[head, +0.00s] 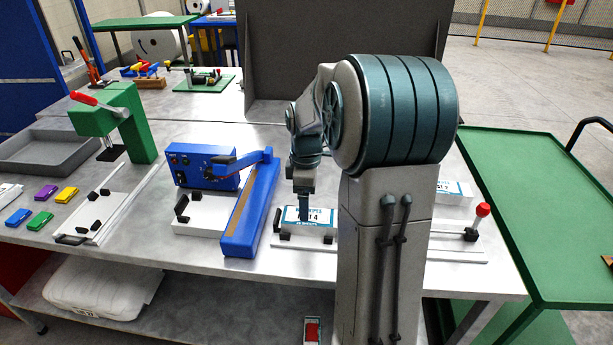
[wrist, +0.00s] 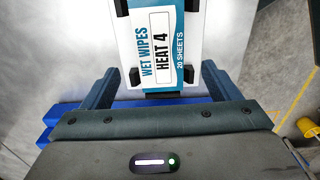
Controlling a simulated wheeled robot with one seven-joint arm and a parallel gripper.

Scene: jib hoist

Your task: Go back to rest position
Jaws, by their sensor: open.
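My gripper (wrist: 155,92) is open in the wrist view, with its two fingers apart on either side of the lower part of a wet wipes pack. The white and blue pack (wrist: 160,45) is labelled "WET WIPES HEAT 4". In the head view the same pack (head: 318,216) lies on a white fixture with black clamps (head: 290,240). My arm hangs above it and hides part of the pack and fixture. Whether the fingers touch the pack cannot be told.
A blue heat sealer (head: 245,215) stands left of the fixture. A green press (head: 125,115), grey tray (head: 50,150) and several coloured pieces (head: 42,219) are farther left. A red-knobbed lever (head: 482,210) is at right, beside a green table (head: 550,200). A grey panel (head: 300,50) stands behind.

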